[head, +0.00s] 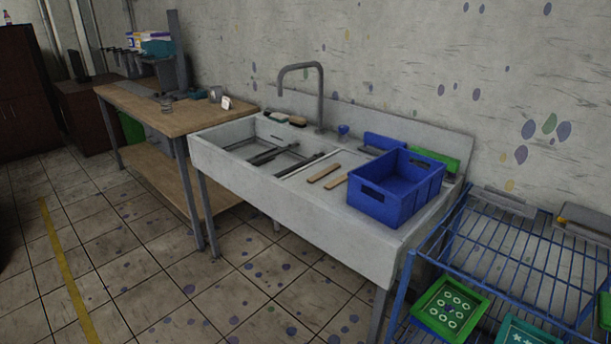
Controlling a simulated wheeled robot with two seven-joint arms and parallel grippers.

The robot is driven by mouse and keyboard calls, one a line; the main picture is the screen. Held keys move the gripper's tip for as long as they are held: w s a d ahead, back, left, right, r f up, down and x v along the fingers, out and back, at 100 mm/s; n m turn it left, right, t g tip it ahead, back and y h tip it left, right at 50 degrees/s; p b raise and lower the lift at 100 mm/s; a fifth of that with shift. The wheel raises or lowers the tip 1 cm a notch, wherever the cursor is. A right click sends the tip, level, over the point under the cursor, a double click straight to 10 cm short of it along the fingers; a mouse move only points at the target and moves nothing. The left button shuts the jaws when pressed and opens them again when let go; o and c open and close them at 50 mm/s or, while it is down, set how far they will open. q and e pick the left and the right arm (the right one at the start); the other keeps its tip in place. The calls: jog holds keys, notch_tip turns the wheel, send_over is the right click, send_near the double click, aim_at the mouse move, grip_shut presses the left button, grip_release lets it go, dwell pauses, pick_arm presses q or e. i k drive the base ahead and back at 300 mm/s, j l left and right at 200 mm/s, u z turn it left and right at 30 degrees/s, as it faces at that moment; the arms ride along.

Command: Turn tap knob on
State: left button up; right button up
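A grey gooseneck tap (320,98) rises from the back ledge of a pale sink unit, its spout curving to the left over the basin. A small blue knob (343,130) sits on the ledge just right of the tap's base. It is too small to tell which way it is turned. No water shows under the spout. Neither of my grippers is in view.
The sink unit (235,174) holds dark tools, wooden strips (324,172) and a blue crate (398,187). A wooden workbench (178,118) stands left. A blue wire rack (515,245) stands right. The tiled floor (150,255) in front is clear.

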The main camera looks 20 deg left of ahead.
aim_at(342, 129)
jog(key=i+j, duration=0.1)
jog(key=j, duration=0.3)
jog(key=i+j+u, duration=0.1)
jog(key=j, duration=0.3)
jog(key=i+j, duration=0.15)
jog(key=j, duration=0.25)
